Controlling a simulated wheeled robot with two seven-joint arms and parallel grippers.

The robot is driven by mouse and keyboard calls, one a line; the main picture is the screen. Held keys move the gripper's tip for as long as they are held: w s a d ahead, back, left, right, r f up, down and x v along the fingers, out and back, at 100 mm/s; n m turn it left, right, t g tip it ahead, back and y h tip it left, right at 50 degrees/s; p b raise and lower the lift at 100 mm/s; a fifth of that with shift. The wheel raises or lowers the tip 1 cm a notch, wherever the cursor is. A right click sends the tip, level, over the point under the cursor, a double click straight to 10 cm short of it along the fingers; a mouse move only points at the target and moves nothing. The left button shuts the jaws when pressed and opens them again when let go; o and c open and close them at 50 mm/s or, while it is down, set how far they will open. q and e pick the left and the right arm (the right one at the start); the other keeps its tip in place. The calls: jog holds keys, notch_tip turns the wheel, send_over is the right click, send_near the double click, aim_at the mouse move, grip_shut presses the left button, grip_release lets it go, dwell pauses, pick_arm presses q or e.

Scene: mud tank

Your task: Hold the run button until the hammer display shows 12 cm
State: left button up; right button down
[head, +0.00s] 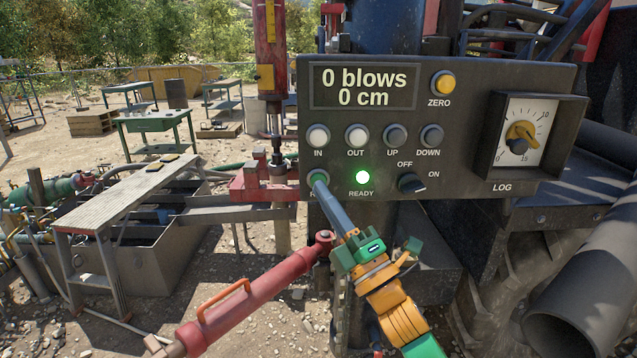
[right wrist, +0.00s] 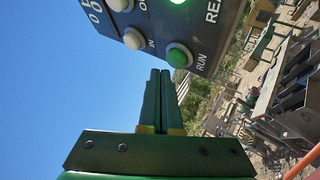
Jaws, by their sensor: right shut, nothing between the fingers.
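The control panel (head: 470,85) faces me, and its display (head: 362,87) reads "0 blows" and "0 cm". The green RUN button (head: 317,177) is at the panel's lower left; it also shows in the right wrist view (right wrist: 180,56). My right gripper (head: 321,186) is shut and empty. Its long fingers point at the RUN button, with the tips at or just short of it and hiding most of its label. In the right wrist view the fingertips (right wrist: 160,73) appear just beside the button; I cannot tell whether they touch. My left gripper is not in view.
The READY lamp (head: 362,178) glows green. IN, OUT, UP and DOWN buttons, a yellow ZERO button (head: 443,84), an OFF/ON switch (head: 411,183) and a LOG dial (head: 521,136) share the panel. A red cylinder (head: 245,298) with an orange handle lies below my gripper's left side.

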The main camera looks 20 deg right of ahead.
jog(key=shift+w, duration=0.1)
dwell(0.5)
jog(key=shift+w+d, duration=0.1)
jog(key=shift+w, duration=0.2)
jog(key=shift+w+d, duration=0.15)
jog(key=shift+w, duration=0.35)
dwell(6.6)
